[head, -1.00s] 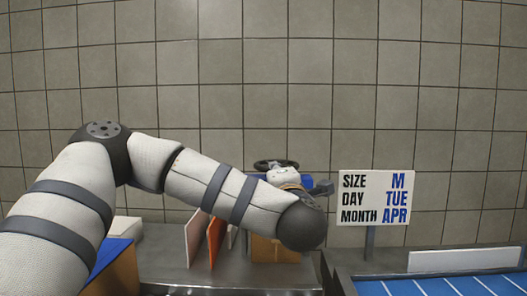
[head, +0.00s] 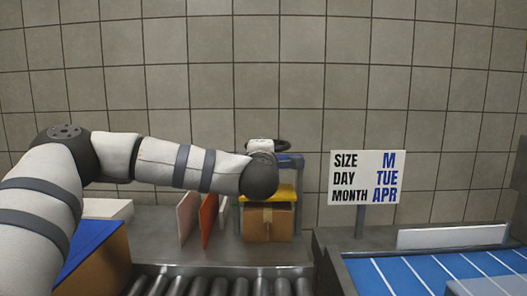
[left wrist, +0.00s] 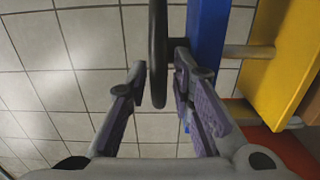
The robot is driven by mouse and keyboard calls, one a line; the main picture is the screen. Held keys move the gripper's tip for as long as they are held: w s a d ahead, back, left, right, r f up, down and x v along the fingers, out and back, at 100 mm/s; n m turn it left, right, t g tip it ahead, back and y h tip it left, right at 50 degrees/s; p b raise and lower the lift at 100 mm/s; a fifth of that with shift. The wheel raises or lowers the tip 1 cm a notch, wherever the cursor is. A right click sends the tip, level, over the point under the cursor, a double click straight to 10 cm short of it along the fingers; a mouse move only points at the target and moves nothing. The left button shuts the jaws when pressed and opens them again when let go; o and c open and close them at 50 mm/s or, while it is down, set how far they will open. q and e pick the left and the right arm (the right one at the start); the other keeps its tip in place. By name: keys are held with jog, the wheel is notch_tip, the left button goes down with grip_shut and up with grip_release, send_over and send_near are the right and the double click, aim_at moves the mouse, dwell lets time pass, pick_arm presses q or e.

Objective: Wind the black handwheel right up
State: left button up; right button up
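The black handwheel (head: 284,146) sits on top of a blue-topped press frame (head: 292,159) against the tiled wall; my left wrist hides part of the wheel. In the left wrist view the wheel (left wrist: 158,45) shows edge-on as a dark upright bar. My left gripper (left wrist: 159,68) is open with its fingers on either side of the rim. A gap shows on the left side; the right finger is close to the rim, and I cannot tell if it touches. A yellow plate (head: 284,191) lies below the blue top, over a cardboard box (head: 267,224). My right gripper is not in view.
White and orange upright panels (head: 208,219) stand left of the press. A sign (head: 368,177) stands to its right. A roller conveyor (head: 222,284) runs in front, and a blue striped surface (head: 440,269) is at the right.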

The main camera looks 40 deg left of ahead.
pick_arm(q)
grip_shut()
jog(key=shift+r, duration=0.1)
dwell(1.2)
grip_release()
jog(key=v, duration=1.2)
jog(key=shift+s, duration=0.1)
